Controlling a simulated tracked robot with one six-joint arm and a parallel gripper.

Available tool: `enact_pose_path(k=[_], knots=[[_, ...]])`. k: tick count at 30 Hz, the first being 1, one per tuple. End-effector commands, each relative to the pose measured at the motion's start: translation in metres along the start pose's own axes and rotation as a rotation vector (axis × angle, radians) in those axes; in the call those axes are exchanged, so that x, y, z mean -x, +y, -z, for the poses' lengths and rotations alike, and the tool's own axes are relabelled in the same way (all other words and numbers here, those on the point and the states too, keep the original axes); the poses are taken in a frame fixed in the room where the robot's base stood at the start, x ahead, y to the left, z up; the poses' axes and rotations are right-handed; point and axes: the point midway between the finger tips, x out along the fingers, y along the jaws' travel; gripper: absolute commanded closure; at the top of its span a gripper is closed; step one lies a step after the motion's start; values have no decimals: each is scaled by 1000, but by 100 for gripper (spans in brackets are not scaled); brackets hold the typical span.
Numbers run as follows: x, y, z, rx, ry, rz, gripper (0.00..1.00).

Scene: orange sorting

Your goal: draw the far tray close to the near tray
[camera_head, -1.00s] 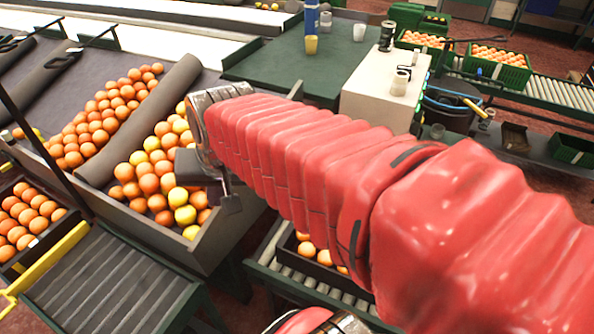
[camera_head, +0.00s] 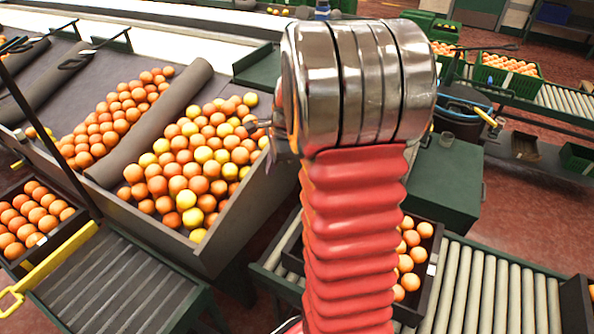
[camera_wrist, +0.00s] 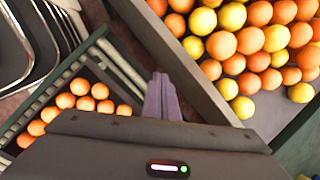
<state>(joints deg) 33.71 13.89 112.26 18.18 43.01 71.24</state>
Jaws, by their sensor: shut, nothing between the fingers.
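A dark tray (camera_head: 433,272) of oranges sits on the roller conveyor, its left part hidden behind my red arm. Another dark tray (camera_head: 577,303) is cut off at the right edge, on the same conveyor. I cannot tell which the task calls far or near. In the wrist view, oranges (camera_wrist: 84,104) lie in a dark tray at lower left, partly covered by my gripper's body. My gripper's fingers (camera_wrist: 161,90) are shut, empty and apart from this tray, to its right. In the head view my gripper is mostly hidden behind my metal wrist, with a small dark part showing by the sloped bin.
A sloped bin (camera_head: 232,217) of mixed oranges and yellow fruit stands left of my arm, close to my gripper. Bare rollers (camera_head: 490,290) lie between the two conveyor trays. Another orange-filled tray (camera_head: 62,232) stands at far left beside a yellow bar.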

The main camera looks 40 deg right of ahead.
Motion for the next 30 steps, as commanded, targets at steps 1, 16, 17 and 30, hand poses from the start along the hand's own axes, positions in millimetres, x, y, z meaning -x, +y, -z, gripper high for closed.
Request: enact_pose_path(k=[1, 16, 17, 30], knots=[[-12, -5, 16, -78, -2, -7, 100], [-102, -23, 133, -723, -15, -38, 100], [-104, -24, 136, -738, -15, -38, 100], [-107, -24, 140, -762, -16, -38, 100]])
